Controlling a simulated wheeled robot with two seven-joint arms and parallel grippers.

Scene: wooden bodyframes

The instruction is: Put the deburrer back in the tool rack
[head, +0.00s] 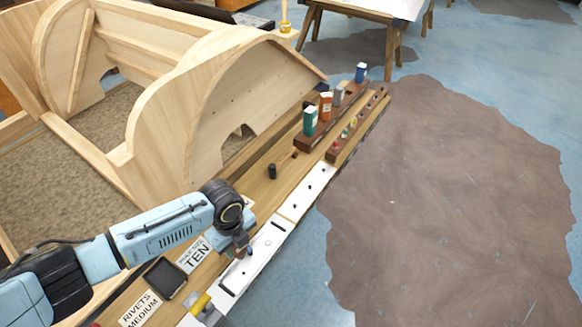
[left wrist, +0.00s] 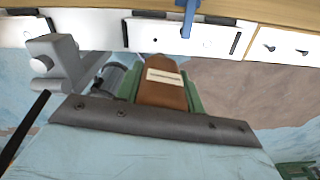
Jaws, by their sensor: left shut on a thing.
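My left gripper (head: 240,247) points down over the white slotted strip along the bench edge, which looks like the tool rack (head: 262,250). It is shut on a small dark blue piece, apparently the deburrer (head: 249,253). In the left wrist view, a blue upright piece (left wrist: 187,14) shows at the top edge, in front of the white rack (left wrist: 215,42). I cannot tell whether it touches the rack or sits in a hole. My right gripper is not in view.
Two wooden racks with bottles and small coloured tools (head: 318,137) stand farther along the bench. A black tray (head: 164,278) and a "TEN" label (head: 195,257) lie left of the gripper. A yellow and silver tool (head: 201,304) is nearer. A large wooden frame (head: 190,110) stands behind.

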